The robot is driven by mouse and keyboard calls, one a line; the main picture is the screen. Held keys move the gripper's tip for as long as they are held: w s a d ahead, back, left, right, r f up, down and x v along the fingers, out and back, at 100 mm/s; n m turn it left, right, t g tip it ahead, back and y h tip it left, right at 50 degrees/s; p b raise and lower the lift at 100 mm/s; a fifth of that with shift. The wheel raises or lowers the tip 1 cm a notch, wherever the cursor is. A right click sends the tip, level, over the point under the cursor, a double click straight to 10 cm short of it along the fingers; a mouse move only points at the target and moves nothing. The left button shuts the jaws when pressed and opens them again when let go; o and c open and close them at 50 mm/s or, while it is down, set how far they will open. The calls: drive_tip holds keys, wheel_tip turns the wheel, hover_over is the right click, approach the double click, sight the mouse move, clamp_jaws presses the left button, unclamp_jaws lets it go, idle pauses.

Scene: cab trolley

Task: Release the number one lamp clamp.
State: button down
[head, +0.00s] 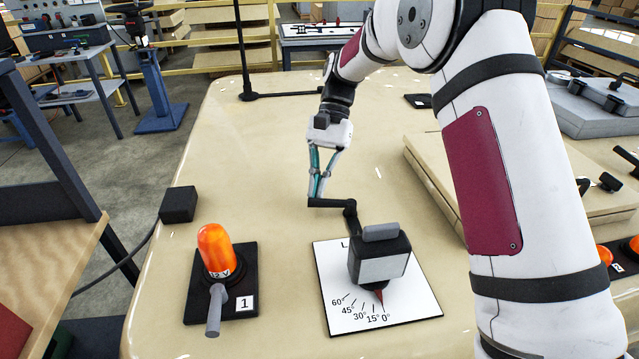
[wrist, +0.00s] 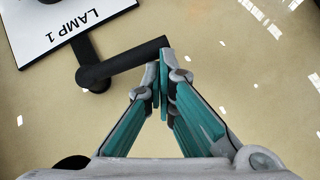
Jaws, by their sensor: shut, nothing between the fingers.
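A white plate (head: 335,260) with an angle scale carries a dark box-shaped clamp unit (head: 382,262) with a grey top. Its red pointer (head: 380,296) is at or near the 0° mark. In the wrist view the plate (wrist: 45,35) reads "LAMP 1". A black crank lever (head: 333,203) sticks out behind the unit; it also shows in the wrist view (wrist: 125,62). My gripper (head: 317,192) is shut and empty, its fingertips (wrist: 163,72) at the lever's free end. I cannot tell whether they touch it. An orange lamp (head: 215,248) stands on a black base marked 1, with a grey handle (head: 216,310).
A black box (head: 178,204) with a cable sits at the table's left edge. A thin black stand (head: 246,90) rises at the back. A beige board (head: 425,165) lies right of the plate, partly behind my arm. More orange lamps (head: 605,255) show at the far right.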

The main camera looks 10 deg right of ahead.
idle(0.8)
drive_tip(key=v, duration=1.2)
drive_tip(key=s+d+r+n+t+h+p, duration=0.1)
drive_tip(key=s+d+r+t, duration=0.2)
drive_tip(key=s+r, duration=0.4)
drive_tip(key=s+d+r+n+t+h+p, duration=0.1)
drive_tip(key=s+d+r+t, duration=0.2)
drive_tip(key=s+r, duration=0.5)
drive_tip(key=s+d+f+n+t+p, duration=0.1)
drive_tip(key=s+f, duration=0.3)
drive_tip(key=s, duration=0.6)
drive_tip(key=s+d+f+n+t+h, duration=0.1)
drive_tip(key=s+d+f+t, duration=0.3)
drive_tip(key=s, duration=0.7)
drive_tip(key=shift+s+n+p, duration=0.25)
drive_tip(key=shift+n+p, duration=0.15)
drive_tip(key=shift+n, duration=0.1)
